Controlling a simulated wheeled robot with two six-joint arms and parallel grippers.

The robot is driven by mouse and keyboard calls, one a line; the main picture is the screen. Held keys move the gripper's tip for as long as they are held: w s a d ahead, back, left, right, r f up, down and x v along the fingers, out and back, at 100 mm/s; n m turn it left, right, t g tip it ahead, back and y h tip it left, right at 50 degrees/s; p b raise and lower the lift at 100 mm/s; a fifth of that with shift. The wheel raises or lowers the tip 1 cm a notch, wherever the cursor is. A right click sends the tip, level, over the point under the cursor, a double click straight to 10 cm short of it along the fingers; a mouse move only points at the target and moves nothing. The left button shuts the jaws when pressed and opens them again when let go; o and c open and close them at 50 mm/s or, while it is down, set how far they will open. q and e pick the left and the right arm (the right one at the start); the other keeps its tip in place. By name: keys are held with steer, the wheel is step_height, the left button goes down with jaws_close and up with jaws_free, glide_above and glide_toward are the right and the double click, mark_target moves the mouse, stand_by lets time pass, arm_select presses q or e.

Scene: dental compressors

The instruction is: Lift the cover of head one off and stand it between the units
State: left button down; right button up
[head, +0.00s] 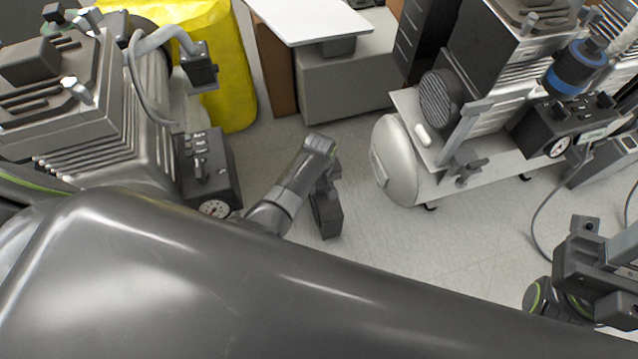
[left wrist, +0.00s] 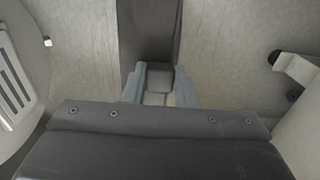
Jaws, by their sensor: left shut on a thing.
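My left gripper (head: 325,192) hangs over the floor between the two compressor units, its arm crossing the bottom of the head view. In the left wrist view, its pale fingers (left wrist: 159,88) are shut on a dark grey piece (left wrist: 150,32), seemingly the cover, which runs up beyond the fingertips. In the head view I cannot clearly separate this piece from the dark gripper. The left unit (head: 100,135) has a finned grey head and gauge. The right unit (head: 398,165) has a pale tank. My right gripper (head: 590,270) is at the lower right; its jaw opening is unclear.
A yellow bag or bin (head: 232,75) stands behind the left unit. A white-topped bench (head: 315,20) with a grey cabinet (head: 345,85) is at the back. Pale floor (head: 375,245) is clear between the units. A cable (head: 545,215) hangs at the right.

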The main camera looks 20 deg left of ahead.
stand_by(0.3)
arm_select(q)
steer(key=c, duration=0.6)
jaws_free()
